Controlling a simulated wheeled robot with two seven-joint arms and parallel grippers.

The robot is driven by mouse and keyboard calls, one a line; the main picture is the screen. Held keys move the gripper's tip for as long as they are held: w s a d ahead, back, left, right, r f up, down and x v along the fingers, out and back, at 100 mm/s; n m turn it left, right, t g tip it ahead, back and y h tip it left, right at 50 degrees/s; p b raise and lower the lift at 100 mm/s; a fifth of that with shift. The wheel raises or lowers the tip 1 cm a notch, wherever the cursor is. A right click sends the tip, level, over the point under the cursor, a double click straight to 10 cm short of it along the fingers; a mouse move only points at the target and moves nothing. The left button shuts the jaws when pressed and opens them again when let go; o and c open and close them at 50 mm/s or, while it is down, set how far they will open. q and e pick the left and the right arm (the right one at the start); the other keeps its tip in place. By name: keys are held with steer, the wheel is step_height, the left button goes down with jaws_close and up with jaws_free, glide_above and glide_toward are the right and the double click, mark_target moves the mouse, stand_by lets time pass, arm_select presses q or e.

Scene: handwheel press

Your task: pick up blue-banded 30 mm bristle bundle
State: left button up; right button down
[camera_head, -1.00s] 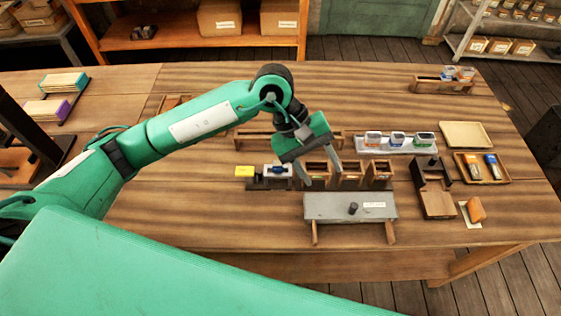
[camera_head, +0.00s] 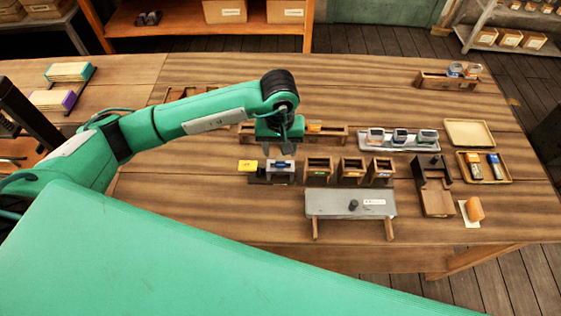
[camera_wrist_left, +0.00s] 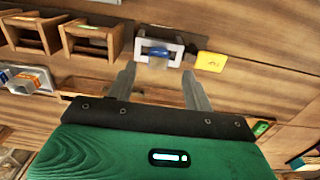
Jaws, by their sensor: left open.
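My left gripper (camera_head: 283,148) is open and empty, pointing down above the table just behind a small grey-white holder (camera_head: 280,171). A blue piece (camera_wrist_left: 158,52) sits in this holder, in the left wrist view just beyond and between the two spread fingertips (camera_wrist_left: 156,75), not touched. I cannot tell for sure that it is the blue-banded bristle bundle. Other blue-marked things are a middle pot (camera_head: 399,136) on the grey tray and a blue pack (camera_head: 494,166) in the right tray. My right gripper is not in view.
A grey-topped stand (camera_head: 350,204) is in front of the bins. A wooden rack (camera_head: 333,134) lies behind. The table to the left front is bare.

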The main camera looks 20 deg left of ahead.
mark_target(281, 158)
arm_select(q)
steer(key=shift+f+p, duration=0.4)
steer(key=shift+p, duration=0.05)
step_height(281, 158, down, 4)
steer(key=shift+p, duration=1.15)
steer(key=shift+w+d+f, duration=0.1)
steer(key=shift+f, duration=0.25)
steer(key=shift+c, duration=0.4)
steer(key=c, duration=1)
